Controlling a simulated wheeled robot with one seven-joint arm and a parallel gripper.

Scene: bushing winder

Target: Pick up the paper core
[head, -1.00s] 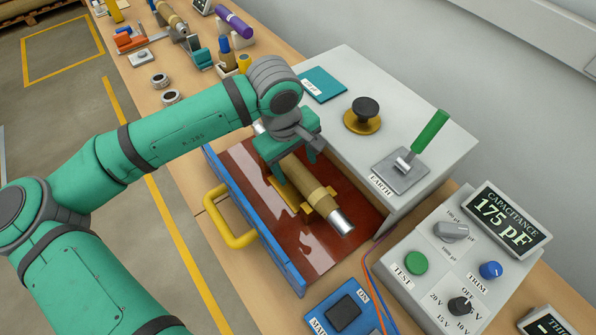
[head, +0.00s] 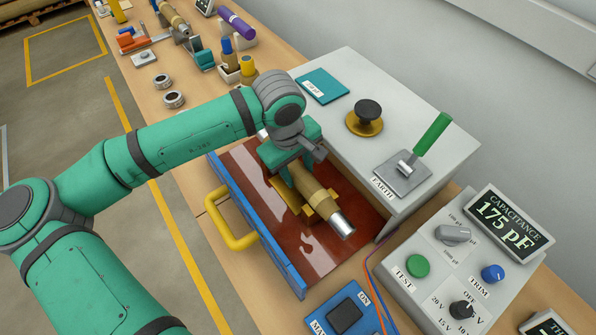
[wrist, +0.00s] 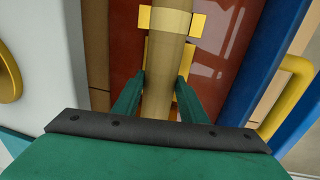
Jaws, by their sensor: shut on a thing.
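The paper core (head: 318,198) is a tan tube with a wider tan band and a bare metal end. It lies along a yellow cradle (head: 284,198) in the open drawer (head: 262,222). My gripper (head: 296,178) is over the core's far part, pointing down, with its fingers on either side of the tube. In the wrist view the core (wrist: 165,70) runs between the two green fingers of my gripper (wrist: 160,90), which are shut on it. The core still appears to lie at the cradle; I cannot tell any gap beneath it. Its far end is mostly hidden by my gripper.
The blue drawer front has a yellow handle (head: 232,222). The grey cabinet top carries a black knob (head: 368,111) and a green-handled EARTH lever (head: 432,133) close to the right. A capacitance meter (head: 510,222) reads 175 pF. Several tools stand farther back on the bench.

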